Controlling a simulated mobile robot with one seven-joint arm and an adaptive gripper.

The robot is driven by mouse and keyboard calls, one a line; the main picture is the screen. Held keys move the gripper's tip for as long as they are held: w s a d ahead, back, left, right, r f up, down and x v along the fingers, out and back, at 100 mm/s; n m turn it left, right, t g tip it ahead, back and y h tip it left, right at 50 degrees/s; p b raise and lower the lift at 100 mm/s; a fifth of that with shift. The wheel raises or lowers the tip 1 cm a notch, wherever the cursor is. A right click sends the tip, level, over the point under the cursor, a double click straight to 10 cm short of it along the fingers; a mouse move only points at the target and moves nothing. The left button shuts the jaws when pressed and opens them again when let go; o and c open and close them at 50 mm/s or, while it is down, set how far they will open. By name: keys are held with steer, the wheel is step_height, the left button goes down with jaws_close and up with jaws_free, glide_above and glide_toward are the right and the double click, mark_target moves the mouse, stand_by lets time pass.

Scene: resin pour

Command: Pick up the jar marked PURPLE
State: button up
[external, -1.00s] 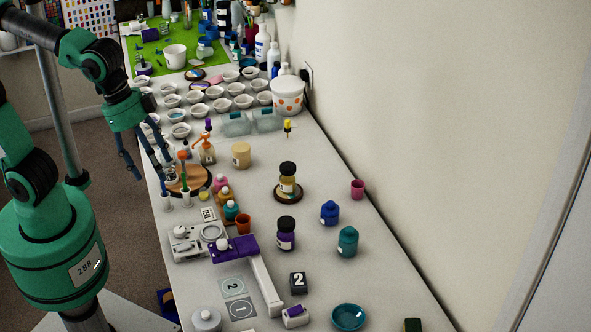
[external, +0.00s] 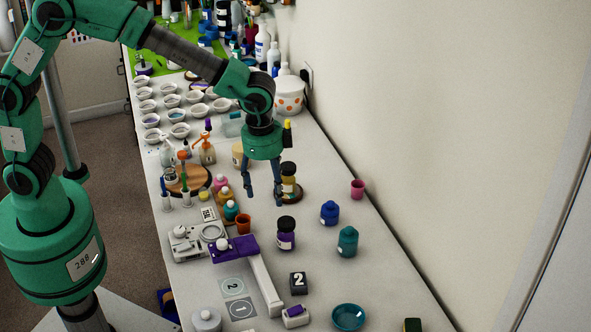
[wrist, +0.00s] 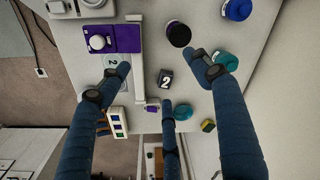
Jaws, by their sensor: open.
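A jar with purple contents, a black lid and a white label (external: 286,240) stands upright on the bench. Its lettering is too small to read. In the wrist view its black lid (wrist: 178,35) shows from above, just beyond the fingertips. My gripper (external: 264,199) points down with its fingers spread and empty, above the bench and apart from the jar, a little behind and left of it in the external view. The three open fingers also show in the wrist view (wrist: 163,78).
A black-lidded yellow jar (external: 289,186) stands on a round coaster close by the fingers. A blue jar (external: 330,213) and a teal jar (external: 348,243) stand to the right. An orange cup (external: 243,223) and a purple-and-white device (external: 233,248) stand left.

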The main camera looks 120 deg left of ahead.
glide_above(285, 222)
steer(key=shift+g, duration=0.4)
step_height(285, 222, down, 7)
steer(key=shift+a+r, duration=0.1)
steer(key=shift+f, duration=4.25)
steer(key=shift+f+b, duration=0.6)
steer(key=shift+f, duration=2)
steer(key=shift+c, duration=0.3)
steer(key=c, duration=1.2)
